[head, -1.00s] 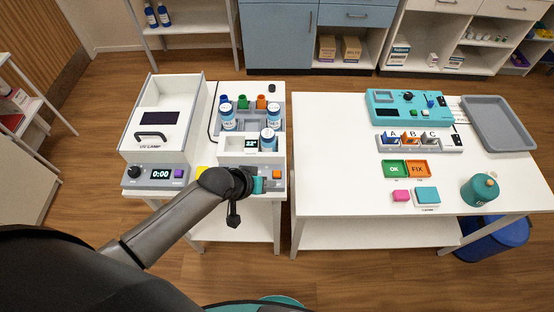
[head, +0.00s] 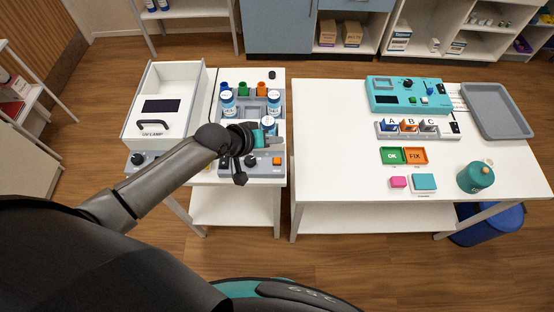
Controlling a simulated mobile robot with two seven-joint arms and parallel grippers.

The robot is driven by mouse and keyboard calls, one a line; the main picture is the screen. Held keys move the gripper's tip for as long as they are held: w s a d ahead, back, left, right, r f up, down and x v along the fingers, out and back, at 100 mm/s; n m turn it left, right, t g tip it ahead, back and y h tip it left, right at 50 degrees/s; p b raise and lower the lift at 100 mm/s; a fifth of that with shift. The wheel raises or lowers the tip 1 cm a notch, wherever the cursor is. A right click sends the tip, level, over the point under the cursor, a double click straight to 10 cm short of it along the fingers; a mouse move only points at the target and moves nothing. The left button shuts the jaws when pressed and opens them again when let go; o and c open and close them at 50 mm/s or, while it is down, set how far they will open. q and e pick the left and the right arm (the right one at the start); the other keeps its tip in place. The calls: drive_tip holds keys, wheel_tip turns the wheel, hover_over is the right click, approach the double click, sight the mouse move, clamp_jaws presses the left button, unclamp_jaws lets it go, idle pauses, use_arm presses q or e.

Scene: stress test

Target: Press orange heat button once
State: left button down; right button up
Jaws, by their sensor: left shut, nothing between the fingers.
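The orange heat button (head: 277,161) is a small square at the right end of the grey front panel (head: 262,170) of the heater on the left table. A black knob sits left of it on the panel. My left gripper (head: 277,142) has teal fingers, is shut and empty, and points right across the heater's top. In the picture it lies just above the button, and a gap shows between them. The gripper and wrist hide the heater's display and part of its top. A white-capped bottle (head: 268,124) stands right behind the fingers. My right gripper is out of view.
Two more bottles (head: 228,104) (head: 273,100) stand in a grey rack behind. The white UV lamp box (head: 190,82) is on the left, partly behind my arm. A second table (head: 330,170) with a teal device (head: 408,96) stands right, across a narrow gap.

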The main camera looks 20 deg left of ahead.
use_arm(q)
drive_tip(key=b, duration=0.6)
hover_over(274, 163)
wheel_tip(274, 163, down, 6)
drive_tip(key=shift+f, duration=0.15)
drive_tip(key=shift+w+f+b, duration=0.1)
drive_tip(key=shift+f+b, duration=0.4)
drive_tip(key=shift+f, duration=0.2)
idle(1.0)
drive_tip(key=shift+f, duration=0.4)
drive_tip(key=shift+f+b, duration=0.35)
drive_tip(key=shift+f, duration=0.15)
idle(0.6)
drive_tip(key=shift+r, duration=0.1)
drive_tip(key=shift+r+p, duration=0.8)
drive_tip(key=shift+p, duration=0.25)
drive_tip(key=shift+r, duration=0.1)
